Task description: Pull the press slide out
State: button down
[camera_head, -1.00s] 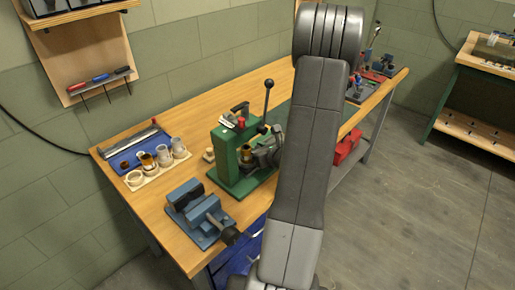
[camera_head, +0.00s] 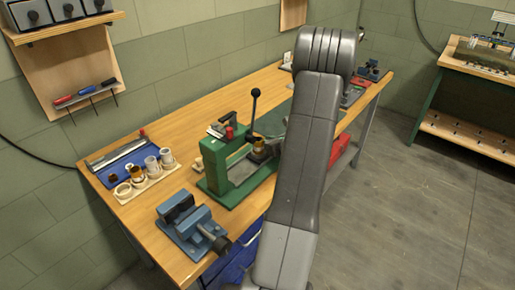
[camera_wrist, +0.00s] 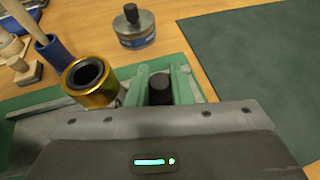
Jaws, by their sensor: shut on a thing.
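The green press (camera_head: 215,165) stands on the wooden bench, with a black-knobbed lever (camera_head: 254,97) upright. A brass-coloured ring or cup (camera_head: 259,148) shows at the right of its frame. In the wrist view this cup (camera_wrist: 90,80) sits beside a grey metal plate (camera_wrist: 40,112), which looks like the slide. My gripper (camera_wrist: 160,85) has its two green fingers closed around a black knob (camera_wrist: 160,90), apparently the slide's handle. The knob's join to the slide is hidden by my gripper body. In the head view my arm hides most of the gripper.
A blue vise (camera_head: 187,222) stands at the bench's near end. A tray of cups (camera_head: 145,180) lies left of the press. A metal weight-like cylinder (camera_wrist: 134,28) stands beyond the press in the wrist view. A dark green mat (camera_wrist: 260,70) there is clear.

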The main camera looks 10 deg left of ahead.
jog(key=shift+w+d+r, duration=0.1)
jog(key=shift+w+d, duration=0.1)
jog(key=shift+w, duration=0.1)
jog(key=c, duration=1.7)
grip_release()
jog(key=shift+c, duration=0.2)
jog(key=shift+o, duration=0.8)
jog(key=shift+w+d, duration=0.1)
jog(key=b+v, duration=0.1)
jog(key=v, duration=1.2)
jog(key=shift+s+d+b, duration=0.2)
jog(key=shift+s+b, duration=0.15)
jog(key=shift+b, duration=0.05)
jog(key=shift+r, duration=0.1)
